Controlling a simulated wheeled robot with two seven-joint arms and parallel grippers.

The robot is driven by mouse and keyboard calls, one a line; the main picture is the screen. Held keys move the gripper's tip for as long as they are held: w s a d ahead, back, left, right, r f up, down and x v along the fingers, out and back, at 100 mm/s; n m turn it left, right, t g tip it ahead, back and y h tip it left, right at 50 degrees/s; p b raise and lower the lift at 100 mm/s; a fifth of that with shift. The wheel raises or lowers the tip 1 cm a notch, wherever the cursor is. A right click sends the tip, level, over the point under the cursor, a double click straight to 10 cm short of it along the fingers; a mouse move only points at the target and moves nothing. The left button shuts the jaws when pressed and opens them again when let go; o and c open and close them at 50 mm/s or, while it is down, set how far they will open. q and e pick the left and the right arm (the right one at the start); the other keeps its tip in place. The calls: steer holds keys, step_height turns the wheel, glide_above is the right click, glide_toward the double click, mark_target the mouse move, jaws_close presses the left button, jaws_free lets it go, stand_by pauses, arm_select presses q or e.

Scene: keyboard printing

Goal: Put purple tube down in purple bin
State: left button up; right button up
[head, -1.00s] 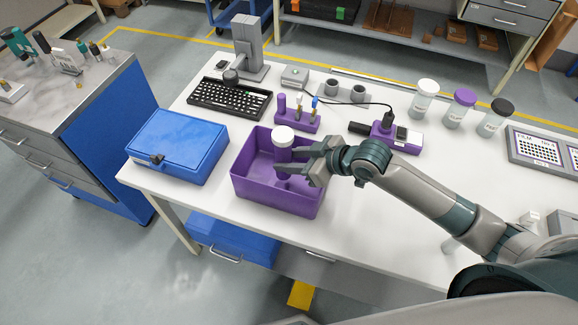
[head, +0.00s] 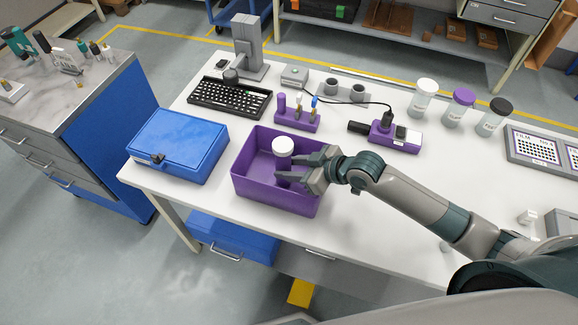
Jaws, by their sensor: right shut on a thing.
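The purple bin (head: 275,197) stands at the front of the white table, right of the blue case. The purple tube with a white cap (head: 283,146) is upright inside the bin; its cap and upper part show, and whether its base touches the bin floor cannot be seen clearly. My right gripper (head: 296,168) reaches in from the right over the bin's right wall and is shut on the tube just below the cap. My left gripper is not in view.
A blue case (head: 178,145) stands close to the bin's left. Behind are a black keyboard (head: 230,97), a purple tool holder (head: 297,119) and a purple device (head: 395,137). Several capped jars (head: 459,107) stand at the back right.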

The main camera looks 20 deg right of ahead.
steer(key=shift+f, duration=0.1)
steer(key=o, duration=1.2)
steer(key=shift+c, duration=0.2)
steer(key=b+v, duration=0.2)
steer(key=v, duration=1)
steer(key=shift+b, duration=0.35)
steer(key=shift+s, duration=0.1)
